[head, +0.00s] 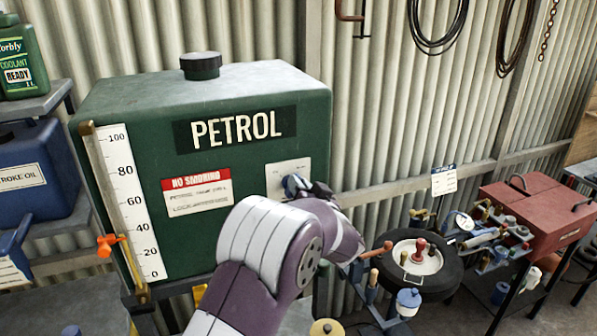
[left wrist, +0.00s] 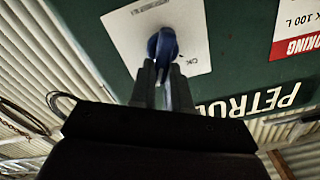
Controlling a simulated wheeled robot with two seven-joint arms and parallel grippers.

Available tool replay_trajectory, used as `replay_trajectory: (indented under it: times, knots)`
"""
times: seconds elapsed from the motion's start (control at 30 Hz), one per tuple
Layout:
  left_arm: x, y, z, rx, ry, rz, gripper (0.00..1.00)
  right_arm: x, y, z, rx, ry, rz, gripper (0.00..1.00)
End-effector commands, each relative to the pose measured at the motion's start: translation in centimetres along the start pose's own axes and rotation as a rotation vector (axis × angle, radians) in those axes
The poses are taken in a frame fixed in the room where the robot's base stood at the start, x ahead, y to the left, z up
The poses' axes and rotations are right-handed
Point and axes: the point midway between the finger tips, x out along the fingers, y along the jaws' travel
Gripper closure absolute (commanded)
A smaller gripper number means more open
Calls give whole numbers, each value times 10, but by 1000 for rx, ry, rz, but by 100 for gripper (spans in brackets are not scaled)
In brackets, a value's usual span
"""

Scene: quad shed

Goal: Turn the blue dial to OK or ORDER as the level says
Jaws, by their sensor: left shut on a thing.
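The green petrol tank (head: 255,90) fills the middle of the head view. A blue dial (head: 291,185) sits on a pale plate (head: 288,168) on the tank front, partly hidden by my gripper. My left gripper (head: 303,189) is at the plate, shut on the dial. In the left wrist view the blue dial (left wrist: 162,44) is between the fingertips (left wrist: 162,66), and "OK" is readable on the plate (left wrist: 195,40). ORDER is not readable. A white level scale (head: 125,195) from 0 to 100 runs down the tank's left; the level is not clear. My right gripper is not in view.
An orange piece (head: 109,243) sticks out left of the scale. A blue oil can (head: 35,175) and a coolant bottle (head: 20,60) stand left. A round black tray (head: 438,275) with tools and a red toolbox (head: 535,215) are at right.

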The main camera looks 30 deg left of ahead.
Motion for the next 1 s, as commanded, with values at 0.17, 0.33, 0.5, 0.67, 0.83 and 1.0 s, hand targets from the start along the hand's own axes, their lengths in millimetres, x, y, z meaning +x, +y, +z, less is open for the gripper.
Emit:
replay_trajectory:
  times: [0.17,0.33,0.5,0.67,0.83,1.0]
  knots:
    - [0,0,-3,123,-2,1,100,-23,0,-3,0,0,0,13]
    - [0,3,-2,213,-1,1,100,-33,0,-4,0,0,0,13]
    - [0,4,0,268,-1,1,100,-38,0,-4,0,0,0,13]
    - [0,5,1,293,-1,1,100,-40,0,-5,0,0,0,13]
    - [0,6,2,300,-1,1,100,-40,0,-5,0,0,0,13]
    - [0,6,2,301,-1,1,100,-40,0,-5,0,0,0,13]
